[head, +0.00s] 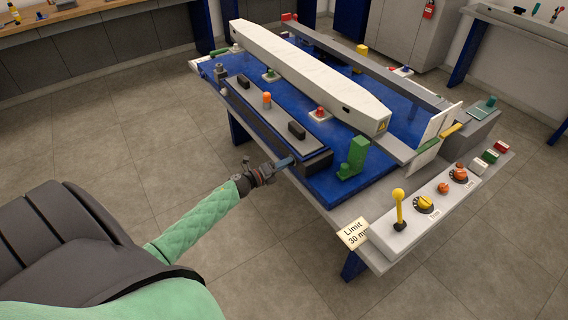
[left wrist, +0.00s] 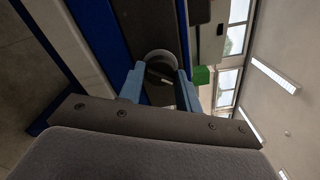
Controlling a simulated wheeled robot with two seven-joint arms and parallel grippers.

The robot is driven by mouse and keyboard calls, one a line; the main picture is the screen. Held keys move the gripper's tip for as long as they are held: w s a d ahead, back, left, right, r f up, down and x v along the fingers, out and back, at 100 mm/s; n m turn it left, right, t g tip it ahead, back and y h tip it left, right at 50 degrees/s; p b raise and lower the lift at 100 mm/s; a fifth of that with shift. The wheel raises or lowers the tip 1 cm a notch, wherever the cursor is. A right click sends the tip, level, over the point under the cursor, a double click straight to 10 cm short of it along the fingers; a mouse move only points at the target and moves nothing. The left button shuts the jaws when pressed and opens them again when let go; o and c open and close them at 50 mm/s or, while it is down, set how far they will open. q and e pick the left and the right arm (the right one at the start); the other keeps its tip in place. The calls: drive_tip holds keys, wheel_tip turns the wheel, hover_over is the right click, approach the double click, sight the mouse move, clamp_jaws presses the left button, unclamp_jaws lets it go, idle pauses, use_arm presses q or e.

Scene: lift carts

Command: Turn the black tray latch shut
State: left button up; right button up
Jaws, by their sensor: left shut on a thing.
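My left gripper (head: 287,162) reaches to the near end of the dark-sided tray (head: 270,122) on the blue table. In the left wrist view my left gripper (left wrist: 160,88) has its two blue fingers on either side of the round black tray latch (left wrist: 160,75), shut on it. A pale ring surrounds the latch, and a light line shows across its dark middle. In the head view the latch is hidden behind the fingers. The tray top carries two black handles and an orange knob (head: 267,98). My right gripper is not in view.
A long white beam (head: 310,75) lies across the blue table (head: 330,188). A green block (head: 354,158) stands right of the tray. A control panel (head: 440,205) with a yellow lever (head: 398,205) runs along the right edge. The floor left of the table is clear.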

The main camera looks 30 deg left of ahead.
use_arm(q)
drive_tip(key=n+p, duration=0.1)
drive_tip(key=n, duration=0.6)
drive_tip(key=shift+a+n+p, duration=0.1)
drive_tip(key=shift+n+p, duration=0.2)
drive_tip(key=shift+n, duration=0.1)
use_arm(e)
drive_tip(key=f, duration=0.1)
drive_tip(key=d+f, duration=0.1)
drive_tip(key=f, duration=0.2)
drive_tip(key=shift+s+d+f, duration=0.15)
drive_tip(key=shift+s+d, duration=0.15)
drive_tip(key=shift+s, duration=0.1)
use_arm(q)
drive_tip(key=o, duration=0.9)
drive_tip(key=shift+o, duration=0.5)
drive_tip(key=shift+s, duration=0.1)
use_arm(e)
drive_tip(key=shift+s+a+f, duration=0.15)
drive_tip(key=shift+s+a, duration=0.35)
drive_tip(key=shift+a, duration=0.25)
